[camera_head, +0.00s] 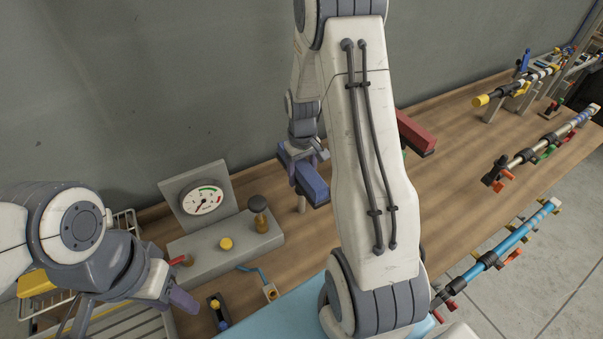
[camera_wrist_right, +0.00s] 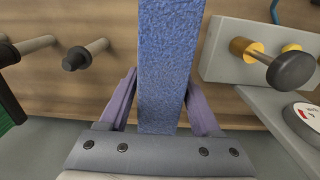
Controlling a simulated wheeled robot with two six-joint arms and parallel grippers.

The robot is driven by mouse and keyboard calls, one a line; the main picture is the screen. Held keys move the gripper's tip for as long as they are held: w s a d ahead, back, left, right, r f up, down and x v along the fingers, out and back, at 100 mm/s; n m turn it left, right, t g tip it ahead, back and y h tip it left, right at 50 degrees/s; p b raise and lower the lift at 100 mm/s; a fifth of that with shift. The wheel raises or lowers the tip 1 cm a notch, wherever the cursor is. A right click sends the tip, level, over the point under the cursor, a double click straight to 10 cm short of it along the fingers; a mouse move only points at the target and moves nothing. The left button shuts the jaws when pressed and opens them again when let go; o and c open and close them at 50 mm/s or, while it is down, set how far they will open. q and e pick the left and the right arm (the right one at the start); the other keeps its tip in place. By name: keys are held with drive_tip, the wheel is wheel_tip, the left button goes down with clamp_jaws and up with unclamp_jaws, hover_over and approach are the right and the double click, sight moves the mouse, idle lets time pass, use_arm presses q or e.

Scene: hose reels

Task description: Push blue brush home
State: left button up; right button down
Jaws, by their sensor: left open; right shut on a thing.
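The blue brush (camera_head: 305,178) is a long blue block at mid-bench, right of the gauge panel in the head view. My right gripper (camera_head: 305,160) reaches it from behind my right arm. In the right wrist view the blue brush (camera_wrist_right: 170,60) runs up between the two purple fingers of the right gripper (camera_wrist_right: 162,105), which is shut on it. A short peg (camera_head: 301,204) shows beside the brush's lower side; whether the brush touches it cannot be told. My left gripper (camera_head: 130,312) is open and empty at the lower left.
A grey panel with a gauge (camera_head: 203,201), a dark knob (camera_head: 257,203) and a yellow button stands left of the brush. A red brush (camera_head: 417,132) lies right, partly behind my arm. Hose wands (camera_head: 510,240) lie farther right.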

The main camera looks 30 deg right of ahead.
drive_tip(key=shift+f+b, duration=0.3)
drive_tip(key=shift+f, duration=0.2)
unclamp_jaws()
drive_tip(key=shift+r, duration=0.1)
wheel_tip(320, 180, up, 9)
drive_tip(key=shift+r+b, duration=0.2)
drive_tip(key=shift+b, duration=0.8)
drive_tip(key=shift+r, duration=0.55)
